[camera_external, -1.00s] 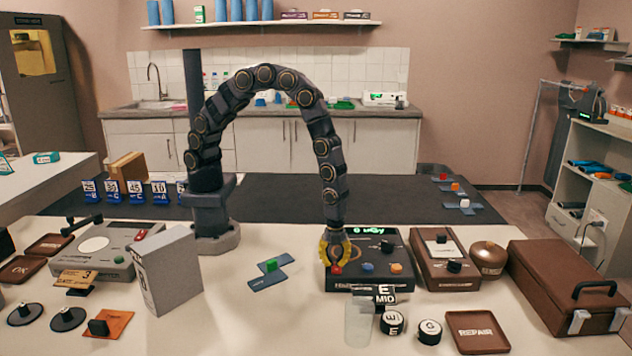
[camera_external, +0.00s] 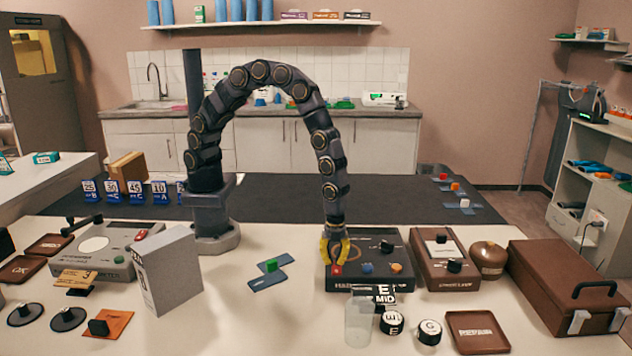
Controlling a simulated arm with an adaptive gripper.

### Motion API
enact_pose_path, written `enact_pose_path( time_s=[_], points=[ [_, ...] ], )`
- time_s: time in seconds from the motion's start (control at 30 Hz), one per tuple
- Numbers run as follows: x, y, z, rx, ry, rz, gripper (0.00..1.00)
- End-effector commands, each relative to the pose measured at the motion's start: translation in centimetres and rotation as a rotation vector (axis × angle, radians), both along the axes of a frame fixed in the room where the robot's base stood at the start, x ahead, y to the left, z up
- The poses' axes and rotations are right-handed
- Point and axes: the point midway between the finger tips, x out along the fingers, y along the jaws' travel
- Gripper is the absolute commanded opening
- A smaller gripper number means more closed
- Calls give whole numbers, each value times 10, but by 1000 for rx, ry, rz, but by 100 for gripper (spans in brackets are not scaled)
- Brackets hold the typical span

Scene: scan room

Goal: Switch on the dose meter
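A dark box (camera_external: 364,247) stands right of centre on the near table. An earlier frame shows a green µGy readout on it, so I take it as the dose meter. Its panel now looks dark, with no green readout visible. A red button (camera_external: 337,271) is at its front left, with a blue knob (camera_external: 367,267) and an orange knob (camera_external: 396,268) to the right. My gripper (camera_external: 335,267) points down over the front left, its yellow fingers apart on either side of the red button. I cannot tell whether they touch it.
A clear cup (camera_external: 359,322) and an "E MID" sign (camera_external: 383,295) stand just in front of the box. A brown device (camera_external: 444,259) is close on its right. A grey block (camera_external: 170,268) stands left. The table around the blue piece (camera_external: 268,281) is mostly clear.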

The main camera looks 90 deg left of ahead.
Motion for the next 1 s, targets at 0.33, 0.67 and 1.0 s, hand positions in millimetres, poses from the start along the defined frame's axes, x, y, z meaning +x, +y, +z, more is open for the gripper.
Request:
enact_pose_path(
  time_s=[0.33,0.67,1.0],
  points=[
    [2,-13,81,-7,-9,-2,0],
    [2,-18,119,-4,-6,-1,0],
    [1,-18,121,-3,-5,-1,0]
  ],
)
